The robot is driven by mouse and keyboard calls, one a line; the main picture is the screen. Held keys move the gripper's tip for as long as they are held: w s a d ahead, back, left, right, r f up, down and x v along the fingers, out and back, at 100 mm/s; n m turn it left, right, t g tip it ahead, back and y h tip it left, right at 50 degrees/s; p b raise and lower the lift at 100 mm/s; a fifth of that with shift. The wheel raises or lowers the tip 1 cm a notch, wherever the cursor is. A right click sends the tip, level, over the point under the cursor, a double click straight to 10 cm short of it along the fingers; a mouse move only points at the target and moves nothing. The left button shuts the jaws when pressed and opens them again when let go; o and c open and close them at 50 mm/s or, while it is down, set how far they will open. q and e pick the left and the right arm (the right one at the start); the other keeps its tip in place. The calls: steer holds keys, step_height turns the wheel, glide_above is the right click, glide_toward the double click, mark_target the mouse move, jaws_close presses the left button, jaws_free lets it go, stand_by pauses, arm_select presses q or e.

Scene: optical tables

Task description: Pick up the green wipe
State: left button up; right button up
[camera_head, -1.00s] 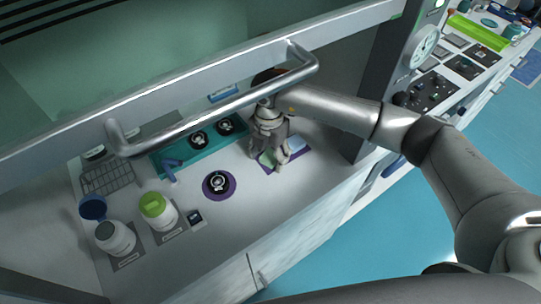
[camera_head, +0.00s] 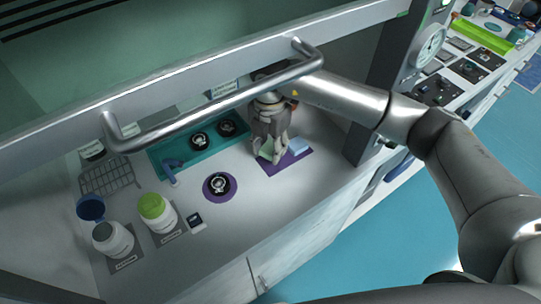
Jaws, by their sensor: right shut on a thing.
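The green wipe (camera_head: 264,150) is pale green and mostly hidden by my right gripper (camera_head: 275,157). The gripper points down over the left part of a purple mat (camera_head: 291,163), with its fingers shut on the wipe. I cannot tell whether the wipe is clear of the mat. A pale blue wipe (camera_head: 299,145) lies on the same mat, just right of the fingers. My left gripper is not in view.
A metal handle bar (camera_head: 215,107) on the raised sash crosses in front of the cabinet. Left of the gripper are a round purple mat (camera_head: 233,187) with a dark item, a teal tray (camera_head: 158,152), a green-lidded jar (camera_head: 157,208) and a white jar (camera_head: 112,239).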

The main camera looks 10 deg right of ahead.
mark_target(268, 150)
steer(key=r, duration=0.3)
steer(key=r+b, duration=0.1)
steer(key=r, duration=0.3)
steer(key=shift+s+a, duration=0.1)
steer(key=shift+a, duration=0.1)
steer(key=s+a+b, duration=0.2)
steer(key=s+a, duration=0.1)
steer(key=a, duration=0.6)
steer(key=s+a+b, duration=0.3)
steer(key=s+a, duration=0.1)
steer(key=a, duration=0.4)
steer(key=shift+s+a, duration=0.15)
steer(key=shift+a, duration=0.2)
steer(key=shift+o, duration=0.5)
steer(key=c, duration=0.3)
steer(key=shift+d, duration=0.1)
